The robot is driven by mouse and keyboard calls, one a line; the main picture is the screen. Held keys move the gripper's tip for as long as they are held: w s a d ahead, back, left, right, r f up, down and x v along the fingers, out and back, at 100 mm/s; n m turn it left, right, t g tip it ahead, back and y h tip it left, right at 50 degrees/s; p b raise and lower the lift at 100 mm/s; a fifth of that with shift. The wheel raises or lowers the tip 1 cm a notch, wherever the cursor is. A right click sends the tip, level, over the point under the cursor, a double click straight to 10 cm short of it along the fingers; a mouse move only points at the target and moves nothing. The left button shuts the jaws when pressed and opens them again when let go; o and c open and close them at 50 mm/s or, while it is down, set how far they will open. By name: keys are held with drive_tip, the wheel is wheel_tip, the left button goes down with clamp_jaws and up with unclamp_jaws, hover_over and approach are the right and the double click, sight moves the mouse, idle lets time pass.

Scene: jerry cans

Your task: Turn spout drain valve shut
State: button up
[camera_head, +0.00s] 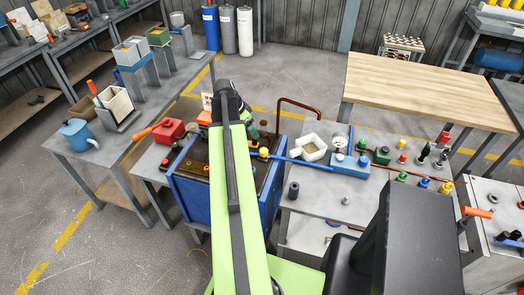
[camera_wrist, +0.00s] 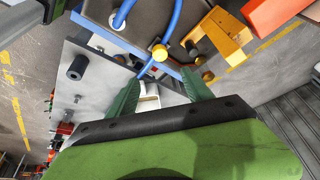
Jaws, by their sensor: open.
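A yellow knob (camera_head: 264,152) sits by the end of a blue tube (camera_head: 300,161) at the blue tank (camera_head: 227,213); it may be the drain valve, but I cannot tell for certain. In the wrist view the yellow knob (camera_wrist: 159,52) is on the blue tube, beyond the fingertips and near the middle. My gripper (camera_wrist: 160,90) is open, with its two green fingers apart and nothing held between them. In the head view my gripper (camera_head: 252,131) is above the tank's far side, close to the knob and partly hidden by my arm.
A grey bench (camera_head: 318,207) right of the tank bears a white pot (camera_head: 312,147), a blue block (camera_head: 350,166) and several coloured caps. A red can (camera_head: 172,130) stands left of the tank. A yellow bracket (camera_wrist: 222,38) lies right of the knob in the wrist view. A wooden table (camera_head: 425,85) is bare.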

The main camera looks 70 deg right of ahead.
sight(263, 150)
drive_tip(key=b+x, duration=1.6)
drive_tip(key=x, duration=0.1)
drive_tip(key=shift+a+f, duration=0.1)
drive_tip(key=shift+f, duration=0.25)
drive_tip(key=shift+r, duration=0.1)
